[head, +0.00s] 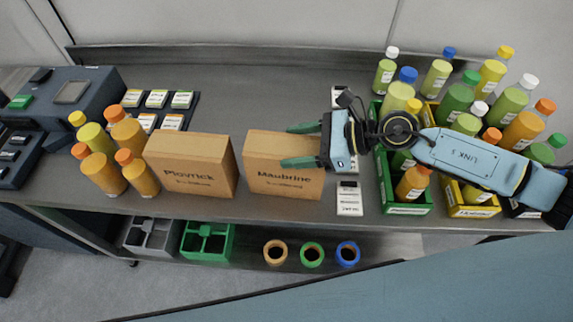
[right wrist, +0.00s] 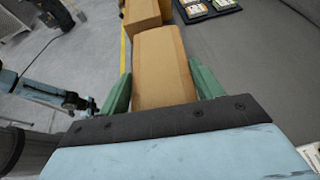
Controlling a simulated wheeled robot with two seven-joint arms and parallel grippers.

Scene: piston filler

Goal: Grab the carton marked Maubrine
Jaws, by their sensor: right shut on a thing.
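The carton marked Maubrine (head: 283,172) is a brown box standing upright on the metal bench, near its middle. My right gripper (head: 301,146) reaches in from the right with its green fingers on either side of this carton, shut on it. In the right wrist view the carton (right wrist: 162,70) sits between the two fingers (right wrist: 161,92). A similar carton marked Plovrick (head: 190,170) stands to its left, with a gap between them.
Orange and yellow bottles (head: 128,130) stand left of the Plovrick carton. A green crate (head: 408,210) and a yellow crate (head: 474,211) with bottles lie under my right arm. Label cards (head: 349,198) lie right of the Maubrine carton.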

